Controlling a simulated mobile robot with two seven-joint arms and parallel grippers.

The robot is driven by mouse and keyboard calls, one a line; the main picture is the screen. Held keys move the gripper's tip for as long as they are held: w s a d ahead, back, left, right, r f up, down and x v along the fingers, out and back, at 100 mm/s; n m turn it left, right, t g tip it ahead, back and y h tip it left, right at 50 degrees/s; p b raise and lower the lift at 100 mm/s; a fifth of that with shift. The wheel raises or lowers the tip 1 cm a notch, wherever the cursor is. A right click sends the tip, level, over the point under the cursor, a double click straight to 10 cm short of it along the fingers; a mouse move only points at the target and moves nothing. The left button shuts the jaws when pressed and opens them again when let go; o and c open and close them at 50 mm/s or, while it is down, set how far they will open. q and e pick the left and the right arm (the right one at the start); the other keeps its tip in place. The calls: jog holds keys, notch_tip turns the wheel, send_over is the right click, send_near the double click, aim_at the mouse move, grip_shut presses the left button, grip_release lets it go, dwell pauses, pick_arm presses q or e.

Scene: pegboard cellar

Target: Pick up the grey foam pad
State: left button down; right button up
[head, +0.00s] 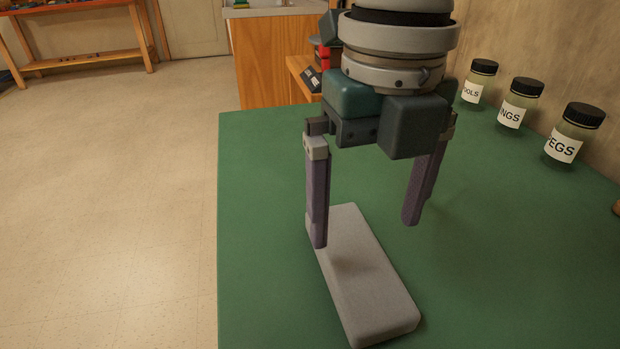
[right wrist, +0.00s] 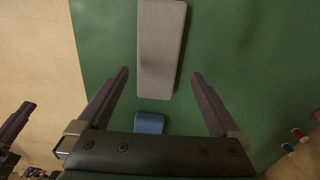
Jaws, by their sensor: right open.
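The grey foam pad (head: 368,285) is a long flat block with rounded edges, lying on the green table top in the head view. It also shows at the top centre of the right wrist view (right wrist: 161,50). My right gripper (head: 365,233) is open and empty, pointing down over the pad's far part. In the right wrist view the pad lies between the lines of its two fingers (right wrist: 160,73), and no contact shows. A dark finger, apparently of my left gripper (right wrist: 16,124), shows at the left edge of the right wrist view; its opening is unclear.
Labelled jars (head: 564,134) with black lids stand along the wall at the right. A small blue block (right wrist: 149,123) lies near the pad's end in the right wrist view, with small spools (right wrist: 299,135) at the right. The table (head: 490,270) is bare right of the pad.

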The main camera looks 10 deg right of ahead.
aim_at(356, 255)
jog(key=f, duration=0.3)
jog(key=f+b, duration=0.1)
jog(key=f, duration=0.2)
jog(key=shift+w+a+f, duration=0.2)
jog(key=shift+f, duration=0.05)
jog(key=shift+c, duration=0.4)
jog(key=c, duration=1.1)
